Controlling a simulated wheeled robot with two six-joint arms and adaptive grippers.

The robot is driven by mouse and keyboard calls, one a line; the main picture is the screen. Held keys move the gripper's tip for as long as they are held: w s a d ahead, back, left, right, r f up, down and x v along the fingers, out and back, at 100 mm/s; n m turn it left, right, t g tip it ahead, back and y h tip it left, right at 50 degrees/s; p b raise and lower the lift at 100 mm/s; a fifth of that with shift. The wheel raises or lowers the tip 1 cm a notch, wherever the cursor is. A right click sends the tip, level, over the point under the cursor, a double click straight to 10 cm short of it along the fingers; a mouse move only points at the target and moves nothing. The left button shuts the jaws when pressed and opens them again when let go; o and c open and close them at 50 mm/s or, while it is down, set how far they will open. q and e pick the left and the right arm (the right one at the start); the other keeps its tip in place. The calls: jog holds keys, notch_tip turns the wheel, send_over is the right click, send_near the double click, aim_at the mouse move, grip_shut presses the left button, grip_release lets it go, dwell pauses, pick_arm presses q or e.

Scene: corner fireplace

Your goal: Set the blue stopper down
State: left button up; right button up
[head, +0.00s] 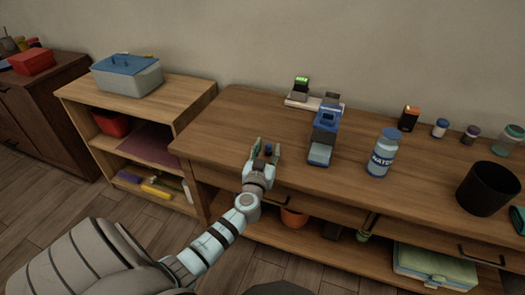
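A small dark blue stopper (268,148) shows between the fingers of my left gripper (266,150), near the front edge of the wooden counter (222,125). The fingers stand on either side of the stopper. I cannot tell whether they touch it, or whether the stopper rests on the counter or is held just above it. My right gripper is not in view.
A blue and grey machine (323,135) stands right of my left gripper, with a water bottle (383,152) beyond it. A black cup (487,188) stands farther right. The counter's left part is clear. A lower shelf unit (185,95) stands left.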

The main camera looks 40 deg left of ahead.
pick_arm(q)
jog(key=v, duration=0.9)
jog(key=shift+s, duration=0.25)
jog(key=shift+d, duration=0.1)
